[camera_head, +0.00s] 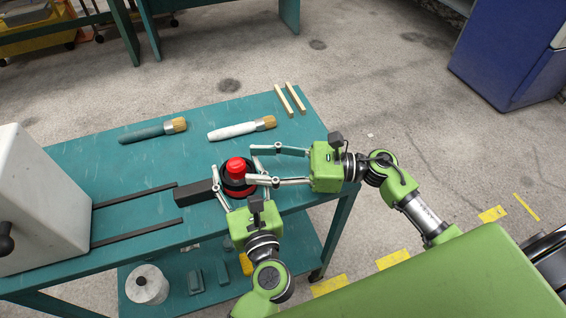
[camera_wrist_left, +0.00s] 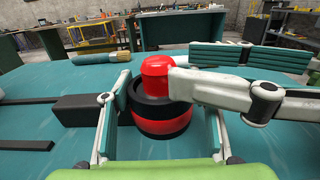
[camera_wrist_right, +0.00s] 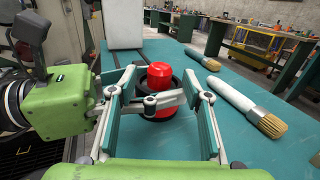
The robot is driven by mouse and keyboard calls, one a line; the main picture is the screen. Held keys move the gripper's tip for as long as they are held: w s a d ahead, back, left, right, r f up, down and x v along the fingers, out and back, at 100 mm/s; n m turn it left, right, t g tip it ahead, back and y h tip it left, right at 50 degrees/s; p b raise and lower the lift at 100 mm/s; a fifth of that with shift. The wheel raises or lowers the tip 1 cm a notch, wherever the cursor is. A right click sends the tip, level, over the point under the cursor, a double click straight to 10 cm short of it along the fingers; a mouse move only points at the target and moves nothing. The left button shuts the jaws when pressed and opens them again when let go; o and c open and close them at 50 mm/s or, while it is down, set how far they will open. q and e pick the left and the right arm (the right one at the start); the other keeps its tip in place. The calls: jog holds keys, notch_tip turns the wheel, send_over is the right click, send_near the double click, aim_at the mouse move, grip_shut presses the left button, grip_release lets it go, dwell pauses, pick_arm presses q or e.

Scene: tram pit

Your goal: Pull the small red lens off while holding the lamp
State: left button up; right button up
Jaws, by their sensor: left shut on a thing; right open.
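The lamp (camera_head: 238,188) stands on the teal table near its front edge. It has a black ring and a red band, which shows in the left wrist view (camera_wrist_left: 163,127). The small red lens (camera_head: 236,166) sits on top of it and also shows in the right wrist view (camera_wrist_right: 159,74). My left gripper (camera_head: 236,184) is shut on the lamp body, one finger on each side. My right gripper (camera_head: 250,165) is open, its fingers spread beside the lens. In the left wrist view one of its fingers passes in front of the lens; I cannot tell whether they touch.
A black block (camera_head: 197,192) lies just left of the lamp. Two brushes, one teal-handled (camera_head: 152,130) and one white-handled (camera_head: 241,129), and two wooden sticks (camera_head: 289,99) lie behind. A white box (camera_head: 35,200) stands at the left. A spool (camera_head: 147,284) is on the lower shelf.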

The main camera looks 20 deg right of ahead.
aim_at(235, 162)
jog(key=shift+x, duration=2.8)
jog(key=c, duration=1.2)
